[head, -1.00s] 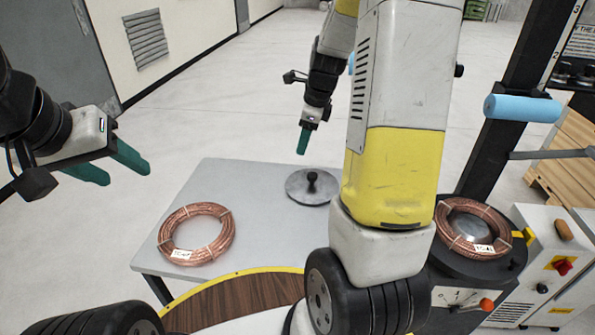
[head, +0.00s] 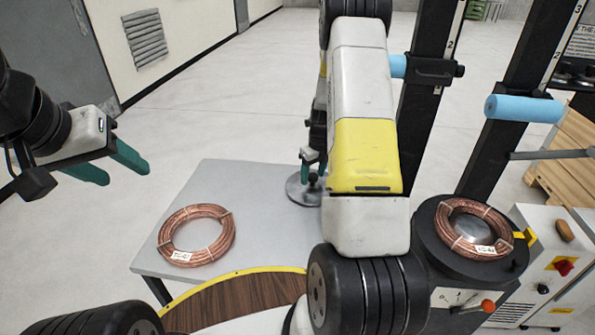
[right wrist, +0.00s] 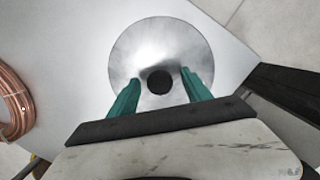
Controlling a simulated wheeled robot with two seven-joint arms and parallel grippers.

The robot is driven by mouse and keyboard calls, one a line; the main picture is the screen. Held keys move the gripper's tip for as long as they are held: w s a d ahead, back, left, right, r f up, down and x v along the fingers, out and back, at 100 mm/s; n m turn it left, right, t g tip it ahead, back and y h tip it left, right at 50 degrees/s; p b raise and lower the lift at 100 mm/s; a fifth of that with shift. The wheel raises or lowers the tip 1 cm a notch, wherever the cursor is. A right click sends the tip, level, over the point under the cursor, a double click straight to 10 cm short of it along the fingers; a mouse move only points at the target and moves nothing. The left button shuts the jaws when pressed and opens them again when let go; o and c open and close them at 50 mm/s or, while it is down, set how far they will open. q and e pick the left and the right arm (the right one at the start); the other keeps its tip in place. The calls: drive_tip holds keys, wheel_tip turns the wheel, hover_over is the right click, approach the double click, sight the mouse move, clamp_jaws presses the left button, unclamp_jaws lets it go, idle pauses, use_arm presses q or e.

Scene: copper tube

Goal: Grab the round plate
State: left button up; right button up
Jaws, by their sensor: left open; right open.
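The round plate (head: 298,192) is a grey metal disc with a black knob, lying on the grey table (head: 250,180). My right arm hides part of it in the head view. In the right wrist view the plate (right wrist: 140,45) shows almost whole, with the black knob (right wrist: 159,82) at its middle. My right gripper (right wrist: 160,85) is open, with its green fingers on either side of the knob and over the plate. I cannot tell whether the fingers touch it. My left gripper (head: 122,168) is open and empty in the air left of the table.
A copper coil (head: 197,235) lies on the table's left part. Another coil (head: 472,230) sits on the black round machine (head: 430,225) at the right. Black posts with a blue roller (head: 522,108) rise behind it. The table between left coil and plate is clear.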

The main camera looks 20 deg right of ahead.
drive_tip(key=shift+w+f, duration=0.1)
drive_tip(key=shift+f, duration=0.4)
clamp_jaws()
drive_tip(key=shift+r, duration=0.15)
